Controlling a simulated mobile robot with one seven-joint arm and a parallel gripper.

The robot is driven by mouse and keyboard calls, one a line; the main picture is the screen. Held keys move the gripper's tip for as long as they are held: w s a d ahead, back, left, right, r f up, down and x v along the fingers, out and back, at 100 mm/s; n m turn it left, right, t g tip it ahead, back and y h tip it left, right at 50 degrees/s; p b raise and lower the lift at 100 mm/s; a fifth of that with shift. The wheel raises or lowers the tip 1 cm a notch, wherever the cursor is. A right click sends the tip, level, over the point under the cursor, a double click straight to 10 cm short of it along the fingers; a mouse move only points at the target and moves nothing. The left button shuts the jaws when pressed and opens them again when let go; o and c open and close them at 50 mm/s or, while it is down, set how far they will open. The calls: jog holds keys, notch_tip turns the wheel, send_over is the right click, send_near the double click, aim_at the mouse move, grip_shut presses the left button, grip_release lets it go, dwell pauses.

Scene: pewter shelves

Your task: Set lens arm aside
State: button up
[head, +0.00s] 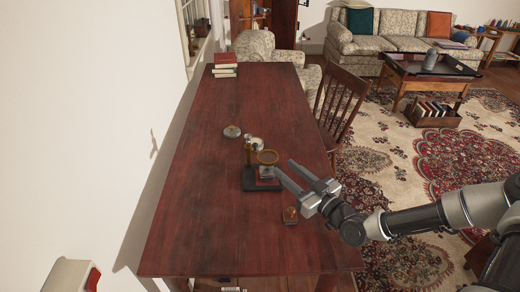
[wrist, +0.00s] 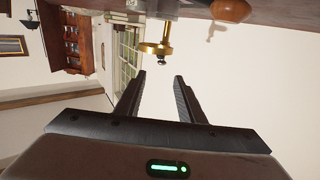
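A small brass instrument stands on a dark square base (head: 262,186) on the table. It has an upright brass post (head: 248,155) and a round brass ring (head: 268,156), which looks like the lens arm, held out to the right of the post. My gripper (head: 284,167) is close to the ring's right side, its two fingers spread and pointing toward it. In the wrist view, my gripper (wrist: 159,76) is open with nothing between the fingers. A brass disc-shaped part (wrist: 155,48) shows just beyond the fingertips. I cannot tell whether a finger touches the instrument.
The long reddish wooden table (head: 205,185) has clear room left of and in front of the instrument. Books (head: 225,66) are stacked at the far end. A chair (head: 341,108) stands right.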

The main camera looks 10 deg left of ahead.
aim_at(257, 146)
jog(key=x, duration=1.4)
jog(key=shift+d, duration=0.1)
grip_shut()
